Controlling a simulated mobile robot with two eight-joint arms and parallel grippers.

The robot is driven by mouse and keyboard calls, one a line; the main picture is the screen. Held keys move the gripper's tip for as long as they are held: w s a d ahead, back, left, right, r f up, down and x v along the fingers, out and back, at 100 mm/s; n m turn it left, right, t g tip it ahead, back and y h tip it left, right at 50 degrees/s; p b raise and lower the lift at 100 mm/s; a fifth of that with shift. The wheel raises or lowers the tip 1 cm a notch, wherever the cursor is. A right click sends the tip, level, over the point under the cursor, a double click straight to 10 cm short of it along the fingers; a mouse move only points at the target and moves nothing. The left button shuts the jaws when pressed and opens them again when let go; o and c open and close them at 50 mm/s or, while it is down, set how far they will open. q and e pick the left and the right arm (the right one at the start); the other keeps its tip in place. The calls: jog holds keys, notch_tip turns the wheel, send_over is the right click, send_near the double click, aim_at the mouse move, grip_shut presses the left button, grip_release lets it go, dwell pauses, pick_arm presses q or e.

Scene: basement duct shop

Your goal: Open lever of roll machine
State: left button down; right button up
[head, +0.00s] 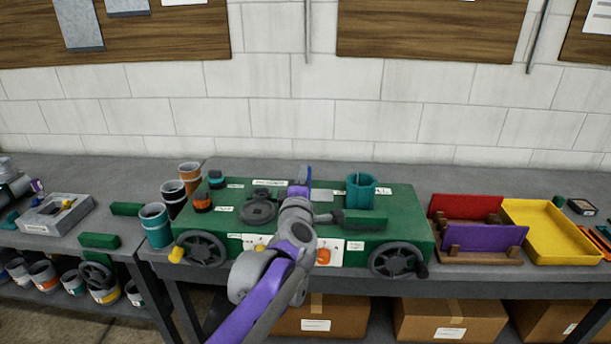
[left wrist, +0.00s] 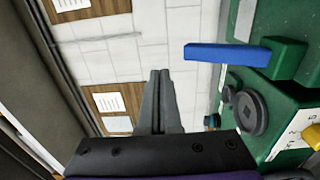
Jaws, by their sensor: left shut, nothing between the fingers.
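The green roll machine (head: 408,208) stands on the grey bench, with a handwheel at each front corner. In the left wrist view the lever (left wrist: 226,54) is clear, joined to a green block (left wrist: 287,57). My right gripper is in neither view.
A teal cup (head: 361,192) and a round grey dial (head: 258,211) are on the machine. Several cups, one teal (head: 155,226), stand at its left. A purple panel (head: 487,237), a red panel (head: 466,206) and a yellow tray (head: 549,231) are at right. Boxes (head: 315,314) sit below.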

pick_arm(q)
jog(key=s, duration=0.1)
jog(key=s+r, duration=0.1)
jog(key=s, duration=0.1)
jog(key=s+r, duration=0.1)
jog(key=shift+s+a, duration=0.15)
jog(key=shift+a, duration=0.05)
jog(key=s+a+f+m+g, duration=0.4)
jog(key=s+f+m, duration=0.2)
jog(key=s+f, duration=0.4)
jog(key=s+a+f+m+g, duration=0.4)
jog(key=s+f+m, duration=0.2)
jog(key=s+f, duration=0.5)
jog(key=s+a+f+m+g, duration=0.3)
jog(key=s+f+m, duration=0.3)
jog(key=s+f, duration=0.4)
jog(key=s+g, duration=0.1)
jog(key=s, duration=0.2)
jog(key=shift+a+f+g, duration=0.3)
jog(key=shift+a+g, duration=0.1)
